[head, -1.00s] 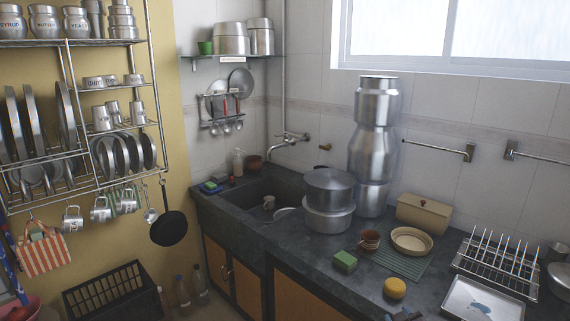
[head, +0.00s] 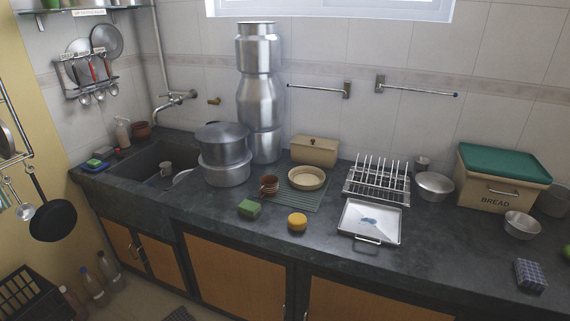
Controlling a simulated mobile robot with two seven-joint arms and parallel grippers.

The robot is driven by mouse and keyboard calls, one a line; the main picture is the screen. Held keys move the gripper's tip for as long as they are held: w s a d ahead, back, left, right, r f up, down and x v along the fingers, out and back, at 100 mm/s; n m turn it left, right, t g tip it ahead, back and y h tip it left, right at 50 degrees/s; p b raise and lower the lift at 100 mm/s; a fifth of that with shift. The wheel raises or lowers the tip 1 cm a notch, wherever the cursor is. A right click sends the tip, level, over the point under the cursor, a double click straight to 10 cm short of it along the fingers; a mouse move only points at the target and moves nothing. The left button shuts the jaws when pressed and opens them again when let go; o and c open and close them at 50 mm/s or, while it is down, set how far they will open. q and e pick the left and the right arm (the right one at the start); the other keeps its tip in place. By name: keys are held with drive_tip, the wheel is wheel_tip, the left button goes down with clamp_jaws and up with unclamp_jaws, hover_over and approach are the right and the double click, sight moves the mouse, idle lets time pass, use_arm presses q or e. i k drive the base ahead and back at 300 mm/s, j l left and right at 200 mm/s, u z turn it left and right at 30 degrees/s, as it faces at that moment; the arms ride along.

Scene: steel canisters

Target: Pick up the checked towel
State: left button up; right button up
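A small folded blue-and-white checked cloth (head: 530,275), which looks like the checked towel, lies on the dark stone counter (head: 440,260) near its front edge at the far right. Nothing visible rests on it. Neither of my grippers is in view, so their distance from the towel does not show.
A steel bowl (head: 521,225) and a bread box (head: 503,180) with a green lid stand behind the towel. Bare counter separates tray and towel.

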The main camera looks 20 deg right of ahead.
sight(529, 273)
drive_tip(key=z, duration=1.35)
